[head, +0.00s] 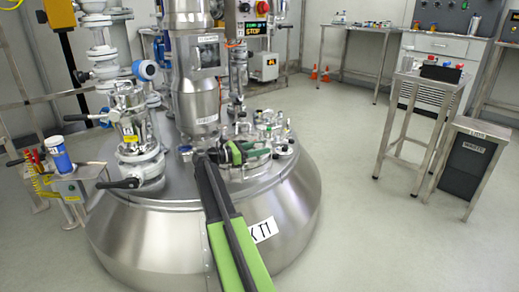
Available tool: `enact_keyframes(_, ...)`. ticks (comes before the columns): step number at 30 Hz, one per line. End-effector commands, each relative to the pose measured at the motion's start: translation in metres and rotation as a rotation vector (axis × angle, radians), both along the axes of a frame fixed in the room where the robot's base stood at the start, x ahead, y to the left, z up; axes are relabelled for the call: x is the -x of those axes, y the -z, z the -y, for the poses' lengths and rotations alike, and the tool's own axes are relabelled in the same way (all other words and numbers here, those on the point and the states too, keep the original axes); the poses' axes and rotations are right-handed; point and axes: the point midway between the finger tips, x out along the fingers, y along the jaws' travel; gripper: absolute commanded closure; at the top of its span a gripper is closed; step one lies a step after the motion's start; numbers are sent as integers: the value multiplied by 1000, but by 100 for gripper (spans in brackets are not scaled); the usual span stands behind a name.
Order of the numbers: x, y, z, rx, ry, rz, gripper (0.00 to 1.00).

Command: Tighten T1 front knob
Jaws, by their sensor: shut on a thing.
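The steel reactor vessel T1 (150,235) fills the middle of the head view, with a white label ending in T1 (263,230) on its front side. My green and black arm reaches up from the bottom edge over the vessel's lid. My gripper (246,152) is small in the picture, at the round hatch (250,170) on the right part of the lid. It is shut on the front knob at this hatch. The jaws hide the knob, so its shape and how far it is turned cannot be seen.
A tall steel column (193,95) rises from the lid, left of my gripper. A valve with a black handle (118,184) stands further left. Several fittings sit to the gripper's right. A steel stand (427,85) and a dark bin (468,165) are at the right; the floor between is clear.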

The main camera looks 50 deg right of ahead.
Motion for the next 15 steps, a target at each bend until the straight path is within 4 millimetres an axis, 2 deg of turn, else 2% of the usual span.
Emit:
enact_keyframes(13, -1, -2, 2, 6, 3, -4, 94)
enact_keyframes(14, -1, -2, 2, 6, 3, -4, 51)
enact_keyframes(15, -1, -2, 2, 5, 3, -3, 46)
